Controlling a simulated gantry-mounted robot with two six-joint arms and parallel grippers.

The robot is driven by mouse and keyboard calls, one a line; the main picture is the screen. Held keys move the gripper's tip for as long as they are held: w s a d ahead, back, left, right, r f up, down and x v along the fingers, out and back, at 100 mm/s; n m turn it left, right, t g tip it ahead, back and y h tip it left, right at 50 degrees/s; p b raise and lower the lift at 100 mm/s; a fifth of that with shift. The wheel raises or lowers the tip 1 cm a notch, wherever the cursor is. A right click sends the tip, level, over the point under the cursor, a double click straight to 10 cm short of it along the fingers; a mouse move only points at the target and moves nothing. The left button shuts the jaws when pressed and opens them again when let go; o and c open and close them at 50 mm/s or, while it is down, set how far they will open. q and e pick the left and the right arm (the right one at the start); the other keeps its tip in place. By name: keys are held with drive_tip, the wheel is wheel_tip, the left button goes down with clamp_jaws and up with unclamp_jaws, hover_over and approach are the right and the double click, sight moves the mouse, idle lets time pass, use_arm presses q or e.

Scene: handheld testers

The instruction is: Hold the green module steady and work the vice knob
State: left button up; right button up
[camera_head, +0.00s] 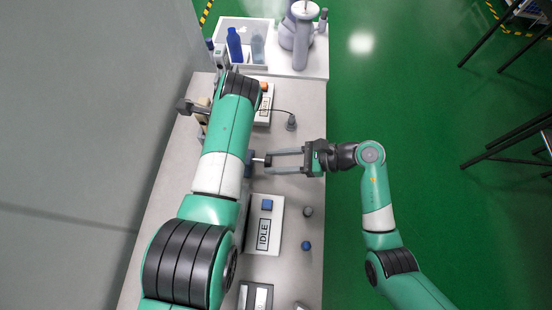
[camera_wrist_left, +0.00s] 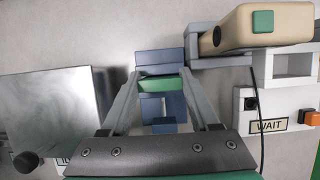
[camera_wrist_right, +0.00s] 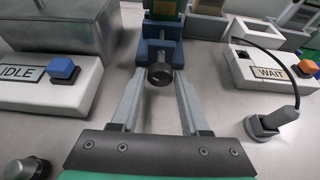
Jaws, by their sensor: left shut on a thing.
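The green module (camera_wrist_left: 158,84) sits in the blue vice (camera_wrist_left: 160,60). My left gripper (camera_wrist_left: 158,82) is shut on the module, one finger on each side. In the head view my left arm hides the module and most of the vice. The dark round vice knob (camera_wrist_right: 160,75) sticks out of the vice's near side in the right wrist view. My right gripper (camera_wrist_right: 160,78) is open, with its fingertips on either side of the knob and a gap showing at each side. In the head view the right gripper (camera_head: 270,161) reaches in from the right.
The IDLE box with a blue button (camera_head: 265,225) and a WAIT box (camera_wrist_right: 265,72) with an orange button flank the vice. A cable runs to a grey plug stand (camera_wrist_right: 268,122). A beige tester (camera_wrist_left: 262,30) and a metal block (camera_wrist_left: 50,110) are near my left gripper.

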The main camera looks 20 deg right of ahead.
clamp_jaws()
drive_tip(key=m+g+y, duration=0.1)
drive_tip(key=m, duration=0.2)
drive_tip(key=shift+w+g, duration=0.15)
drive_tip(key=shift+g, duration=0.25)
drive_tip(key=shift+w+d+f+m+g+y, duration=0.1)
drive_tip(key=shift+m+g+y, duration=0.65)
drive_tip(key=shift+m, duration=0.95)
drive_tip(key=shift+o, duration=2.3)
unclamp_jaws()
